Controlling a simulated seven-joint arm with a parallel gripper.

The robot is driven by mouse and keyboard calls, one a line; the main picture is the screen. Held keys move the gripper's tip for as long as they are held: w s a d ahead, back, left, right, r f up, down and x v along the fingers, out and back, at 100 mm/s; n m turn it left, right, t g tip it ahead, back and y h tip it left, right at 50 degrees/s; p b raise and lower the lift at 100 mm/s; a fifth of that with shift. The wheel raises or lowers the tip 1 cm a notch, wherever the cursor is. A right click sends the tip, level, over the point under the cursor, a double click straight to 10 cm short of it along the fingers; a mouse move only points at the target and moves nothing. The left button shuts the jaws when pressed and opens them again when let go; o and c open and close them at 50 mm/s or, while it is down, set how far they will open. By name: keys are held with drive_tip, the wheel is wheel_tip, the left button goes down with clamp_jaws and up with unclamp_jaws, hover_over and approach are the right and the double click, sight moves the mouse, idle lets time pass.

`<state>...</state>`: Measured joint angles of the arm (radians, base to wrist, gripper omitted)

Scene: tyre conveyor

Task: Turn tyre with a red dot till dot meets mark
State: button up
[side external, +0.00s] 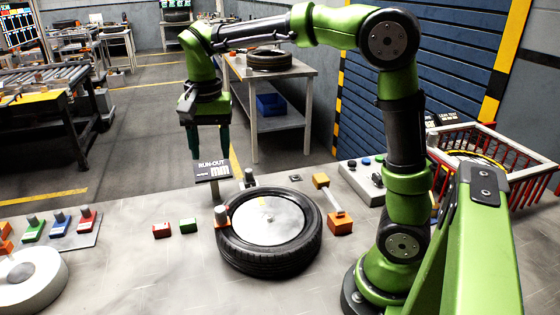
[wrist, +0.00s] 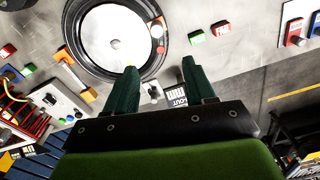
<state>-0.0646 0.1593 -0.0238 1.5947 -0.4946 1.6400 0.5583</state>
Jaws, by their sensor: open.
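The black tyre (side external: 262,269) lies flat on the grey bench around a pale disc (side external: 262,222). The wrist view also shows the tyre (wrist: 77,57), upper left of my fingers. A small red spot (wrist: 161,50) shows by its edge there, below an orange-and-white round piece (wrist: 157,29); I cannot tell surely whether the spot is on the tyre. In the side view, an orange-based grey knob (side external: 222,215) stands at the tyre's left edge. No mark for the dot can be picked out surely. My gripper (side external: 209,157) is open and empty, above and behind the tyre.
A run-out display (side external: 213,171) and a short post (side external: 249,178) stand behind the tyre. Right are orange blocks (side external: 340,222) with a rod, a button box (side external: 362,181) and a red basket (side external: 528,181). Red (side external: 162,231) and green (side external: 188,226) blocks lie left, with clear bench around them.

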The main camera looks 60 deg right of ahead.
sight(220, 209)
drive_tip(key=f, duration=1.7)
drive_tip(key=shift+s, duration=0.2)
drive_tip(key=shift+c, duration=0.3)
clamp_jaws()
